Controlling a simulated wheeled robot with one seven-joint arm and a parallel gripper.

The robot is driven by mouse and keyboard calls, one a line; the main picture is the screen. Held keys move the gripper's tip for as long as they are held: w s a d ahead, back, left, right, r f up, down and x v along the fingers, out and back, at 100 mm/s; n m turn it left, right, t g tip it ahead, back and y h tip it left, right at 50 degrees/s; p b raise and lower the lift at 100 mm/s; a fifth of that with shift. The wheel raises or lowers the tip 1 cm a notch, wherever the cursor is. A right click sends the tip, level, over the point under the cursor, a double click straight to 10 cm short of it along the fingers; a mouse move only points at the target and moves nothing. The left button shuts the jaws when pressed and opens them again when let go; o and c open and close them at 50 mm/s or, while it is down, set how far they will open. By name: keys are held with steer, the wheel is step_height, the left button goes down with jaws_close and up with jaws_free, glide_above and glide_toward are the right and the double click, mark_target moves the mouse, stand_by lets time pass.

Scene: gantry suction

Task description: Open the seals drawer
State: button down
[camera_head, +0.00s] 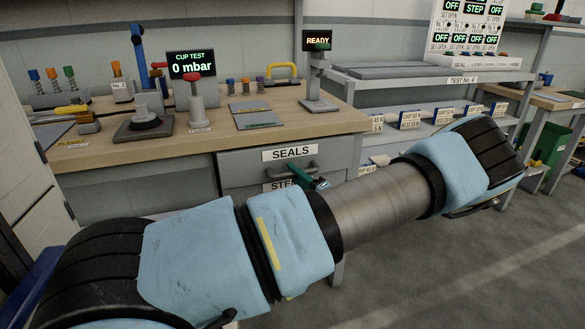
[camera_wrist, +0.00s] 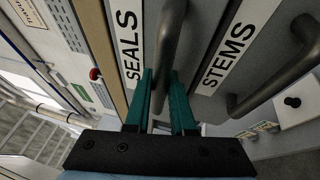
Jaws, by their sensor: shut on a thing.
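The seals drawer (camera_head: 325,163) is a grey front under the bench top, labelled SEALS. Its label shows large in the wrist view (camera_wrist: 130,42). It looks closed or nearly so; I cannot tell exactly. My gripper (camera_wrist: 165,78) has two green fingers shut on the dark bar handle (camera_wrist: 170,40) of this drawer. In the head view the fingers (camera_head: 314,182) show at the handle, partly hidden behind my arm.
The STEMS drawer (camera_wrist: 210,85) lies directly below, with its own dark handle (camera_wrist: 275,78). The bench top (camera_head: 300,120) above carries a CUP TEST display (camera_head: 191,65) and several small parts. A shelf unit (camera_head: 420,72) stands to the right. Floor at lower right is clear.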

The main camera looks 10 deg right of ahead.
steer(key=s+d+p, duration=0.3)
steer(key=s+p, duration=0.2)
steer(key=s, duration=1.7)
steer(key=shift+s+p, duration=0.3)
steer(key=shift+s, duration=0.05)
steer(key=c, duration=0.8)
jaws_free()
steer(key=shift+o, duration=0.2)
steer(key=b+v, duration=0.2)
steer(key=v, duration=0.8)
steer(key=shift+s+d, duration=0.2)
steer(key=shift+s, duration=0.1)
steer(key=shift+f, duration=0.1)
